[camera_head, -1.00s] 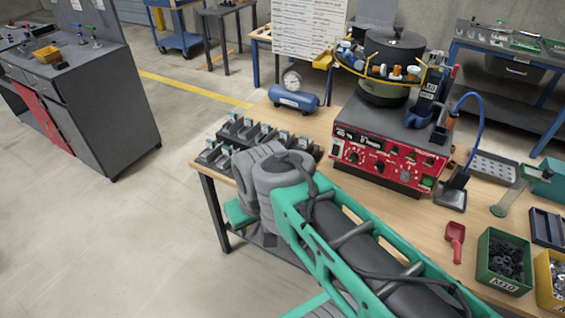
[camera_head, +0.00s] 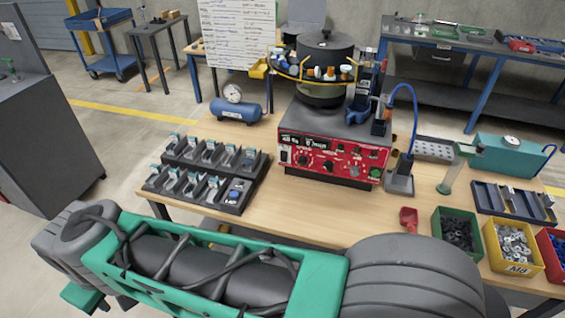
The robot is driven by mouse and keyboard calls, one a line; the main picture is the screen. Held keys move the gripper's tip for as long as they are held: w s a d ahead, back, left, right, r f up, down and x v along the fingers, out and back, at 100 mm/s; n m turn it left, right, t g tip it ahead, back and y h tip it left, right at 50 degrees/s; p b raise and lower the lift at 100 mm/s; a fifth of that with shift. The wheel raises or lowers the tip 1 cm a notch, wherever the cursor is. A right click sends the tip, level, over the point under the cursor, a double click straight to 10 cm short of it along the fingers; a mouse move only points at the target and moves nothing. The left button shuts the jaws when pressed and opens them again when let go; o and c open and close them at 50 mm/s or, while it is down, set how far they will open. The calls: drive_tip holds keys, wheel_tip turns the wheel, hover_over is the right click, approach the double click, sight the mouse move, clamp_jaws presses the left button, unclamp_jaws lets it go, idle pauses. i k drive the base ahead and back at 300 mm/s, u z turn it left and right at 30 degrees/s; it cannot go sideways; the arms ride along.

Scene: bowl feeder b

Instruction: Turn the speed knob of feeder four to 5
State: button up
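The bowl feeder (camera_head: 322,118) stands on the wooden table, right of the picture's middle. Its red front panel (camera_head: 333,160) carries several black knobs, white markings, a white rocker switch at left and a green button at right. Black knobs show at the left (camera_head: 303,160) and in the middle (camera_head: 328,166); their pointers and scale numbers are too small to read, and I cannot tell which is the speed knob of feeder four. My arm's green and grey links cross the front of the picture, below the panel and apart from it. My gripper does not show.
A black rack (camera_head: 207,170) of small trays lies left of the feeder, with a blue air tank (camera_head: 237,108) behind. A red scoop (camera_head: 409,219), green bin (camera_head: 457,231) and yellow bin (camera_head: 512,247) stand at right. Bare tabletop (camera_head: 300,205) lies before the panel.

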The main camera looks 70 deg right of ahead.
sight(303, 160)
drive_tip(key=i, duration=1.05)
drive_tip(key=z, duration=2.35)
